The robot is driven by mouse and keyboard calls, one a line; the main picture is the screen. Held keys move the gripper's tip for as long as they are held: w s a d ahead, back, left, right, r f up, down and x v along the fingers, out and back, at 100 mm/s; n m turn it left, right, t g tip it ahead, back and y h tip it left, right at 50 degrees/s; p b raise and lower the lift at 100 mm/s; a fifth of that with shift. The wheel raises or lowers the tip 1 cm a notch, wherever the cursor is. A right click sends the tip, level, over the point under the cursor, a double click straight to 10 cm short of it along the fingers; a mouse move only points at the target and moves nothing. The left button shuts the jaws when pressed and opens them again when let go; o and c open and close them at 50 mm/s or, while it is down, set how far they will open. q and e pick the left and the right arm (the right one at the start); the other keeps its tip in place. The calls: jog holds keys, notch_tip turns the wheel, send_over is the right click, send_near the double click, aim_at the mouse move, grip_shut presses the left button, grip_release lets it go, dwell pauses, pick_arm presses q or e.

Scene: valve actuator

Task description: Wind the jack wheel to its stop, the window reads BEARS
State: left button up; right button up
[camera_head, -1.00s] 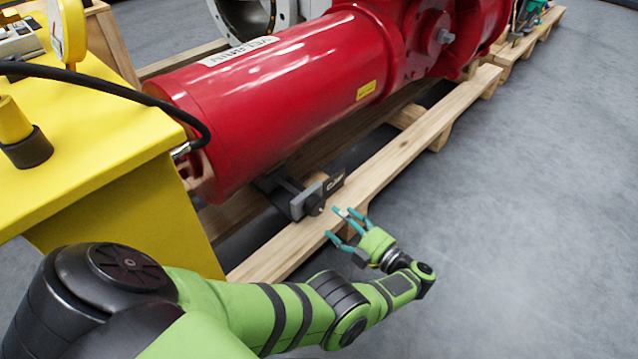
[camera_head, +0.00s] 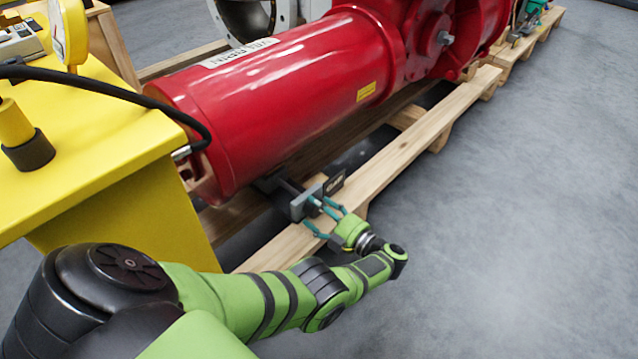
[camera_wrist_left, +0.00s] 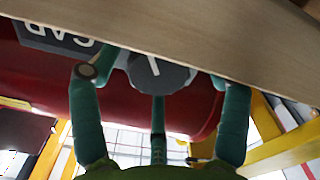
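The jack (camera_head: 304,204) sits low under the near end of the red actuator (camera_head: 265,95), beside the pallet. Its dark wheel (camera_wrist_left: 160,74), with a white mark, faces my left gripper; in the head view the fingers partly cover it. The window plate (camera_head: 334,183) is beside the wheel. In the wrist view the plate (camera_wrist_left: 58,38) shows upside down, with white letters that look like GAP, partly cut off. My left gripper (camera_head: 322,214) is open, its teal fingers spread around the front of the wheel. I cannot tell whether any finger touches it. My right gripper is not in view.
A wooden pallet beam (camera_head: 395,165) runs close by the jack and across the top of the wrist view. A yellow bench (camera_head: 80,160) with a black cable (camera_head: 110,88) stands at the left. The grey floor (camera_head: 520,220) at the right is clear.

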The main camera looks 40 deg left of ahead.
pick_arm(q)
jog(key=c, duration=1)
jog(key=shift+c, duration=0.2)
jog(key=shift+s+m, duration=0.1)
jog(key=shift+m, duration=0.2)
jog(key=shift+m, duration=0.9)
jog(key=shift+a+m, duration=0.1)
jog(key=shift+m, duration=1.5)
jog(key=o, duration=1.1)
jog(key=shift+a+r, duration=0.1)
jog(key=shift+o, duration=0.2)
